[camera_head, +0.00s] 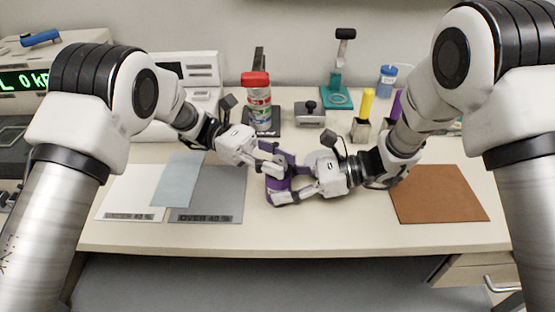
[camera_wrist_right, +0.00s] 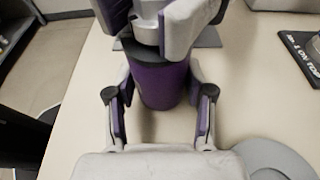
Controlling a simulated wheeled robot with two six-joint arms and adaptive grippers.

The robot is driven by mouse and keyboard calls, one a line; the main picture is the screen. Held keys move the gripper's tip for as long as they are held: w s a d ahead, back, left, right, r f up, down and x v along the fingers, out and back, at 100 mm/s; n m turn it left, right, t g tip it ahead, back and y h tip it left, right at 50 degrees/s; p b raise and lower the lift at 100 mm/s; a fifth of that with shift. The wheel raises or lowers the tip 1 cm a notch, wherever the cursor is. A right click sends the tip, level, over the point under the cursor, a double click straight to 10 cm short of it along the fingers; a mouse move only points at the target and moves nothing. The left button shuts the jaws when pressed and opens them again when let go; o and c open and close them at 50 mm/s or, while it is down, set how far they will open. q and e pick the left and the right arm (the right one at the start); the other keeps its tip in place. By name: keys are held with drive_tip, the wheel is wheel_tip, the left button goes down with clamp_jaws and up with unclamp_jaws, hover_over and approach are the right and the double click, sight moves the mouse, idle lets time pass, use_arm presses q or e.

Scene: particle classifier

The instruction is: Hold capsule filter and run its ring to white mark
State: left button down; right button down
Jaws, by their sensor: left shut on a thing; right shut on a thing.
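The capsule filter (camera_head: 278,190) is a purple cylinder near the front middle of the table. In the right wrist view its purple body (camera_wrist_right: 160,84) stands below a dark collar and a silvery upper part (camera_wrist_right: 147,28). My left gripper (camera_head: 277,161) is shut around the upper part, and its fingers partly cover it. My right gripper (camera_head: 291,186) is shut on the lower purple body, with one finger on each side. I cannot make out a white mark; the ring is largely hidden by the left fingers.
A white mat (camera_head: 132,190), a grey mat (camera_head: 215,190) and a pale blue sheet (camera_head: 176,180) lie to the left. A brown mat (camera_head: 438,194) lies right. Behind stand a red-lidded jar (camera_head: 257,100), a teal stand (camera_head: 336,96) and a yellow-handled tool (camera_head: 366,103).

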use_arm(q)
drive_tip(key=shift+r+m+g+y, duration=0.15)
drive_tip(key=shift+m+g+y, duration=0.25)
drive_tip(key=shift+m+g, duration=0.15)
drive_tip(key=c, duration=0.7)
unclamp_jaws()
drive_tip(key=shift+c, duration=0.2)
drive_tip(key=shift+n, duration=0.25)
